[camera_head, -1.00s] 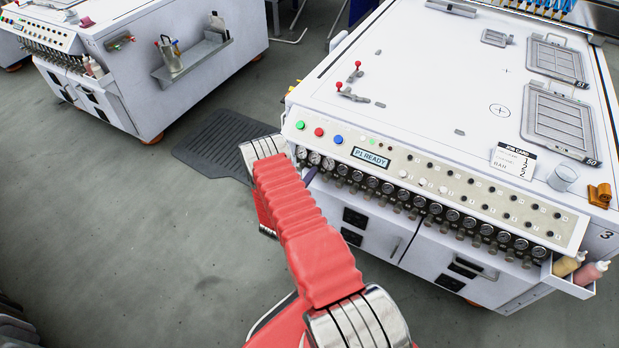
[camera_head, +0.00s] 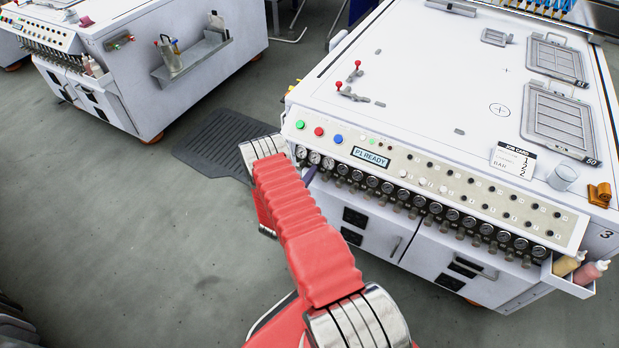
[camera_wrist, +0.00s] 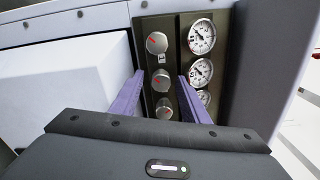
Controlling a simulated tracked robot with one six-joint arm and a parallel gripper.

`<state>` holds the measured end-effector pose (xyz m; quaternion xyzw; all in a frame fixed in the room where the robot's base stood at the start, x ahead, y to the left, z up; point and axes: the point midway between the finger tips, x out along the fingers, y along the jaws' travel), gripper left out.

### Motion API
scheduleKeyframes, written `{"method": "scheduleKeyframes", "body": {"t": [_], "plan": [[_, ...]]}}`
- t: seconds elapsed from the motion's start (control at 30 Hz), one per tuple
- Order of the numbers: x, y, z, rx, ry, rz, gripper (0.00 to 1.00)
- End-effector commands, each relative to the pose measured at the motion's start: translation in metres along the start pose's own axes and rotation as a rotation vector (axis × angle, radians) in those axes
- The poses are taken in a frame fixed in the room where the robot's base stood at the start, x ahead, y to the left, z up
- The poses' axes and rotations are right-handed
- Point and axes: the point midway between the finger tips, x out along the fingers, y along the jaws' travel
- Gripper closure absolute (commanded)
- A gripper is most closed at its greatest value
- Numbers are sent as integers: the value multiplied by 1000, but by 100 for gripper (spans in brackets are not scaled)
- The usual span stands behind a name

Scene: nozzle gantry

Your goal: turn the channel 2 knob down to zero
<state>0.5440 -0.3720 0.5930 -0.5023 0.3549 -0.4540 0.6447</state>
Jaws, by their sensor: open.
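In the wrist view three round grey knobs with red pointer marks stand in a column: a top knob (camera_wrist: 157,42), a middle knob (camera_wrist: 162,80) and a lower knob (camera_wrist: 164,108). In the head view a purple finger shows at the left end of the gauge row (camera_head: 425,208); my red arm hides the rest.
Round dial gauges (camera_wrist: 201,37) stand right beside the knobs. A white block (camera_wrist: 80,75) fills the left of the wrist view. In the head view, buttons and a "P1 READY" display (camera_head: 370,157) sit above the gauges. A dark mat (camera_head: 218,142) lies on the floor.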

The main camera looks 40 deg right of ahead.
Motion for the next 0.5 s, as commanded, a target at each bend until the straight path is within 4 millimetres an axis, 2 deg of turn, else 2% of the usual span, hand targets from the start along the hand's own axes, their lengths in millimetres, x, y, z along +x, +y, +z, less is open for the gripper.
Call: {"method": "scheduleKeyframes", "body": {"t": [0.17, 0.5], "plan": [[-11, 0, 1, 0, -2, 0, 59], [-64, 1, 1, -2, -4, 2, 59]]}}
